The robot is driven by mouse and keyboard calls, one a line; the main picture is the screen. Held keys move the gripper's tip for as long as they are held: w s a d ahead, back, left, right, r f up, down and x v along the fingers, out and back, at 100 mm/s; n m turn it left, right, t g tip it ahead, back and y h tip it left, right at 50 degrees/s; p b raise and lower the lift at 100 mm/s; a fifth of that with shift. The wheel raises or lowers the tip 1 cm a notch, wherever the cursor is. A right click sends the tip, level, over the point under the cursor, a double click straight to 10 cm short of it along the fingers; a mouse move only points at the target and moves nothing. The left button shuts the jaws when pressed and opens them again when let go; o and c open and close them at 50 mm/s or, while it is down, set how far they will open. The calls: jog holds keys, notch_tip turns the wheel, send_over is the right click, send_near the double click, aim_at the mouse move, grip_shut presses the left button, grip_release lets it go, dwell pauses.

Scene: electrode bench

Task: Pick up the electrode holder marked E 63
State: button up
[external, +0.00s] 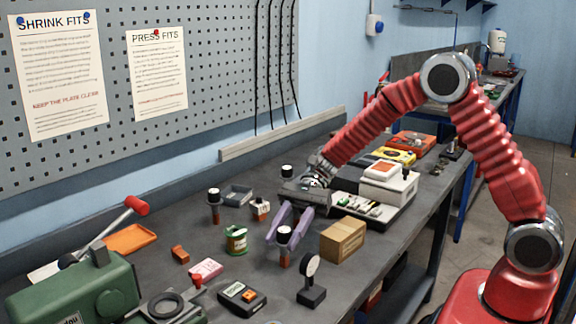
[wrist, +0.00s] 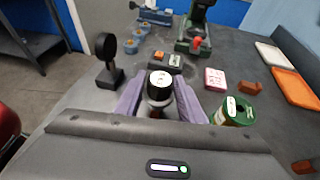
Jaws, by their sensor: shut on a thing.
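My gripper (external: 286,226), with purple fingers, points down over the middle of the bench. It is shut on an electrode holder (external: 284,236) with a black body, white top and copper-coloured lower end. In the wrist view the held electrode holder (wrist: 160,86) stands upright between the fingers; its top has dark marks too small to read. I cannot tell whether its lower end touches the bench. A second, similar holder (external: 214,198) stands to the left. The white top of a third (external: 287,169) shows behind my gripper, its lower part hidden.
A cardboard-coloured box (external: 343,240) and a black round-headed stand (external: 311,282) are close on the right. A green tin (external: 236,240), a pink block (external: 206,269) and a dark meter (external: 242,298) lie left and in front. A green machine (external: 78,292) fills the near left.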

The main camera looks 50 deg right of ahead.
jog(key=c, duration=0.5)
jog(key=shift+r, duration=0.15)
grip_shut()
notch_tip(320, 180, up, 10)
jog(key=shift+f, duration=0.15)
